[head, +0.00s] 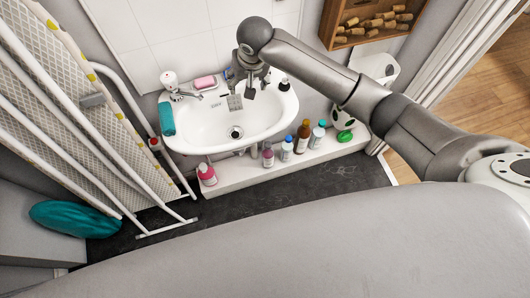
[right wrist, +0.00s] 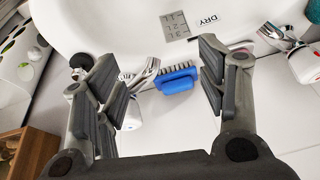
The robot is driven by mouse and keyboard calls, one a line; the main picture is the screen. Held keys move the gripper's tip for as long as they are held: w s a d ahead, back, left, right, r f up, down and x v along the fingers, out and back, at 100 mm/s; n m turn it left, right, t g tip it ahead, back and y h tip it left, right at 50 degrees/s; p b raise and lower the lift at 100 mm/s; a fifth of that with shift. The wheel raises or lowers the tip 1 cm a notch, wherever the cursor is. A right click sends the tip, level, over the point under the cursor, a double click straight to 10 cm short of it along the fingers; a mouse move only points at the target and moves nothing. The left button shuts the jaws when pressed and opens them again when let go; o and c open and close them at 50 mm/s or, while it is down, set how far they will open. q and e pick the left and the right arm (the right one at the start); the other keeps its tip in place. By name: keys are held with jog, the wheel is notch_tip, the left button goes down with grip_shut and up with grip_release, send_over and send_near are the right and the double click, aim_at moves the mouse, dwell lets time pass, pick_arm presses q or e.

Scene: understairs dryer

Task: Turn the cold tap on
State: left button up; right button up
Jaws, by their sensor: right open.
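A white sink (head: 240,115) hangs on the wall with a tap at each back corner. The left tap (head: 172,87) stands clear and has a white handle with a small reddish mark. The other tap is mostly hidden by my right gripper (head: 243,97) in the head view. In the right wrist view this tap's chrome spout (right wrist: 146,74) and white handle (right wrist: 132,117) show between the open fingers of my right gripper (right wrist: 148,65), nearer the left finger. I cannot tell whether they touch. The far tap (right wrist: 276,38) is at the right there. My left gripper is out of view.
A blue brush (right wrist: 177,79) lies on the sink's back edge; pink soap (head: 205,82) is also there. A teal cloth (head: 166,119) hangs at the left rim. Several bottles (head: 303,137) stand on the ledge below. An ironing board (head: 75,90) leans at the left.

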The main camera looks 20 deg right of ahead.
jog(key=s+f+n+y+b, duration=0.1)
jog(key=s+f+n+y, duration=0.1)
jog(key=s+f, duration=1.1)
jog(key=shift+s, duration=1.9)
jog(key=s+d+f, duration=0.3)
jog(key=f, duration=0.4)
jog(key=s+d+f+g+h, duration=0.1)
jog(key=s+d+f, duration=0.15)
jog(key=f, duration=0.55)
jog(key=s+d+f, duration=0.2)
jog(key=s+f, duration=0.1)
jog(key=f, duration=0.4)
jog(key=s+d+f, duration=0.2)
jog(key=s+f, duration=0.2)
jog(key=s, duration=0.4)
jog(key=s+d+f+n+g+h, duration=0.1)
jog(key=s+d+f, duration=0.1)
jog(key=s+f, duration=0.3)
jog(key=s+d+f, duration=0.1)
jog(key=s+f, duration=0.3)
jog(key=s, duration=0.8)
jog(key=shift+s+d+f+g, duration=0.3)
jog(key=shift+d+f+g, duration=0.1)
